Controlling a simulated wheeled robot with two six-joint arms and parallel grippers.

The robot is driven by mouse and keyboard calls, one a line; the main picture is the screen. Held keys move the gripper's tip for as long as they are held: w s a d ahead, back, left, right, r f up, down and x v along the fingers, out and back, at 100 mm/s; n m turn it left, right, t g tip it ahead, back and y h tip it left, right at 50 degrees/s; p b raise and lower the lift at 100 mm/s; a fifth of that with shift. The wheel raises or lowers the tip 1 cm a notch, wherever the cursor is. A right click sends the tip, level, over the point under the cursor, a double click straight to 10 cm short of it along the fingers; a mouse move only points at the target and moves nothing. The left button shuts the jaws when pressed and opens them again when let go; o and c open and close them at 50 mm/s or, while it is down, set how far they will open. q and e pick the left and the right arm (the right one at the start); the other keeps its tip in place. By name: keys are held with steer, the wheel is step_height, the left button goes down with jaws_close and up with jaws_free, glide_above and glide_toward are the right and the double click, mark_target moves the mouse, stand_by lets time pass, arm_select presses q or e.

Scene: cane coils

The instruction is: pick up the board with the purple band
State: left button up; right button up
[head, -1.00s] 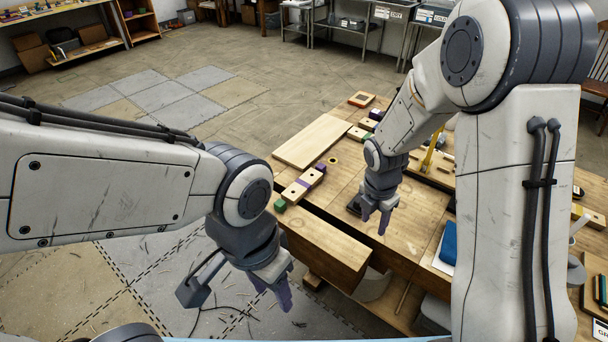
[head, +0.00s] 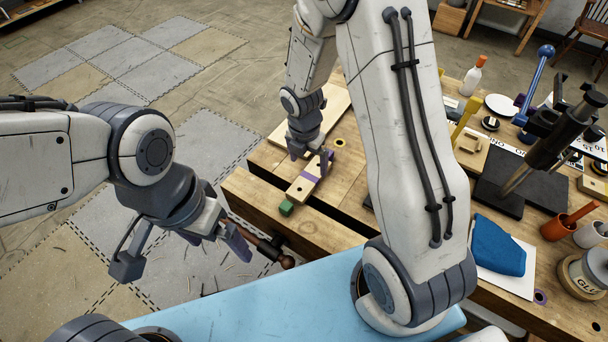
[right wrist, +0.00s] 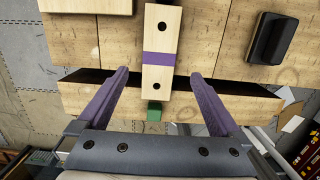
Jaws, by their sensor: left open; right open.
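The pale wooden board (head: 302,188) with the purple band (head: 310,176) lies on the workbench near its left end. In the right wrist view the board (right wrist: 159,82) has two dark holes, with the band (right wrist: 158,58) across it between them. My right gripper (head: 309,157) is open over the board's far part, which it partly hides in the head view. In the right wrist view its purple fingers (right wrist: 160,76) stand apart on either side of the board, not touching it. My left gripper (head: 217,240) is open and empty, off the bench's left end.
A green block (head: 286,209) sits at the board's near end. A dark slot crosses the bench there. A larger pale plank (head: 330,103) lies beyond. A black object (right wrist: 270,38) lies right of the board. A blue cloth (head: 498,245) and pots lie further right.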

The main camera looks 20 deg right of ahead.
mark_target(310, 177)
steer(key=f, duration=0.6)
steer(key=shift+w+d+f+b, duration=0.3)
steer(key=shift+w+d+f, duration=0.05)
steer(key=shift+f, duration=0.05)
steer(key=c, duration=1.5)
